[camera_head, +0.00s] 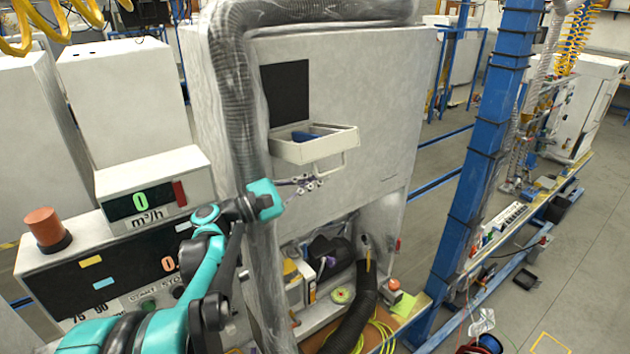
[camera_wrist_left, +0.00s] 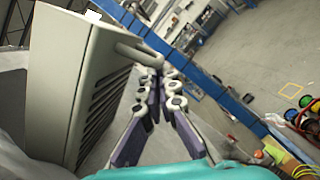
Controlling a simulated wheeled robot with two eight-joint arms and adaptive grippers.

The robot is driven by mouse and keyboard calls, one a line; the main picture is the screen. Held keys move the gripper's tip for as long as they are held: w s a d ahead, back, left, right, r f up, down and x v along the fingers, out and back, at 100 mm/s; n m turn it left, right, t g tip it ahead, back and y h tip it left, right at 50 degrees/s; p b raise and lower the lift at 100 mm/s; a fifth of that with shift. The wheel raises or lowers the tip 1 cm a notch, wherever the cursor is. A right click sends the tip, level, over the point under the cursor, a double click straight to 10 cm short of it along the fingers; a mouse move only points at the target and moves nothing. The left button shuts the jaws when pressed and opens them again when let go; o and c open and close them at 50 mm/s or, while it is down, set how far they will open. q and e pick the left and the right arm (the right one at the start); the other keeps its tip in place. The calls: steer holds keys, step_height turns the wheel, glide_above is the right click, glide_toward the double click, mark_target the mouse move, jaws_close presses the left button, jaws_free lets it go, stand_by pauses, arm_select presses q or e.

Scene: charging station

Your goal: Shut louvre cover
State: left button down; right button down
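The louvre cover (camera_head: 312,147) is a pale grey, box-like flap. It hangs open, tilted outward below a dark square opening (camera_head: 286,92) in the tall grey cabinet. Its thin handle (camera_head: 346,165) is on the right side of its front edge. In the left wrist view the cover (camera_wrist_left: 80,75) fills the left side with dark slats, and its handle shows too (camera_wrist_left: 137,53). My left gripper (camera_head: 312,181) is just below the cover. Its fingers (camera_wrist_left: 157,76) look apart, with tips close to the handle; contact cannot be told. My right gripper is out of view.
A corrugated grey hose (camera_head: 238,100) runs down the cabinet front beside my left arm. A control panel with a red knob (camera_head: 46,228) stands at left. A blue post (camera_head: 485,140) rises right of the cabinet (camera_head: 385,110). An open bay with a black hose (camera_head: 355,310) lies below.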

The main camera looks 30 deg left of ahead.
mark_target(321, 141)
arm_select(q)
steer(key=r+n, duration=0.1)
steer(key=r+n+p, duration=0.1)
steer(key=r, duration=0.1)
steer(key=r+n+t+y+p, duration=0.1)
steer(key=r+n, duration=0.1)
steer(key=shift+s+d+r, duration=0.15)
steer(key=shift+d+r, duration=0.1)
steer(key=shift+d, duration=0.15)
steer(key=shift+a+r+n+t+y+p, duration=0.15)
steer(key=shift+r+n+t+y+p, duration=0.25)
steer(key=shift+r+n+p, duration=1)
steer(key=r, duration=0.1)
steer(key=r+n, duration=0.2)
steer(key=shift+w+a+y, duration=0.2)
steer(key=shift+a+y, duration=0.1)
steer(key=shift+y, duration=0.1)
steer(key=shift+w+a+r+n+y+p, duration=0.1)
steer(key=shift+a+r+n+y+p, duration=0.2)
steer(key=shift+r+n, duration=0.35)
steer(key=shift+w+a+r+n+y+p, duration=0.1)
steer(key=shift+a+r+n+p, duration=0.15)
steer(key=shift+r+n+p, duration=0.3)
steer(key=w+a+r+n+y+p, duration=0.1)
steer(key=a+r+n, duration=0.2)
steer(key=r, duration=0.1)
steer(key=shift+w+a+r+n+t+p, duration=0.25)
steer(key=shift+a+r+n+t+p, duration=0.05)
steer(key=shift+a+r+p, duration=0.1)
